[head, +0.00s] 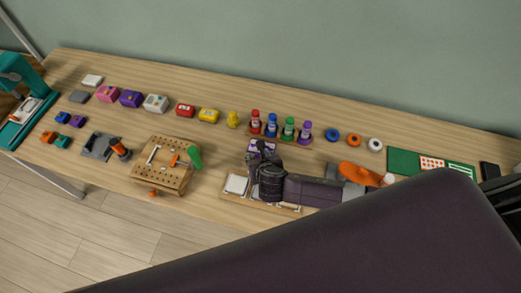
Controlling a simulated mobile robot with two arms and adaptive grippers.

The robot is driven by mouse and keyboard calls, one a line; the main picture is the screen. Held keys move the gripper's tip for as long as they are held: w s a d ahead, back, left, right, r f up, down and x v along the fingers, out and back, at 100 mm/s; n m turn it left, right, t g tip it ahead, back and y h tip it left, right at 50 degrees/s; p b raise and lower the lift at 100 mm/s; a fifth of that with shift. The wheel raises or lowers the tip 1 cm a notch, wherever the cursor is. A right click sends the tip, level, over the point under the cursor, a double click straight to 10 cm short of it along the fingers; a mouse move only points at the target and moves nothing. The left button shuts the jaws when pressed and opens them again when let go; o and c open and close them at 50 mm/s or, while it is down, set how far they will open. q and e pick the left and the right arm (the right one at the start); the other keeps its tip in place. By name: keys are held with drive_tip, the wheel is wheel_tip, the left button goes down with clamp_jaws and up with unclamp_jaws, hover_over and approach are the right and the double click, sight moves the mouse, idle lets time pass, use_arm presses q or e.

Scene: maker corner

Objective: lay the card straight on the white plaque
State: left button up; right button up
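My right gripper (256,162) reaches in from the right over the work area in front of the paint bottles. A small purple and white piece (262,146), which may be the card, shows right at its fingertips. I cannot tell whether the fingers grip it or only pass over it. A white square plaque (236,185) lies flat on a wooden tray (228,196), just left of and below the gripper. The gripper and forearm hide much of the tray. My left gripper is not in view.
Capped bottles (255,122) stand in a rack behind the gripper. An orange-handled tool (360,174) and a green mat (404,161) are to the right. My dark arm link covers the lower right.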

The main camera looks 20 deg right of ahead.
drive_tip(key=c, duration=1)
drive_tip(key=shift+r, duration=0.15)
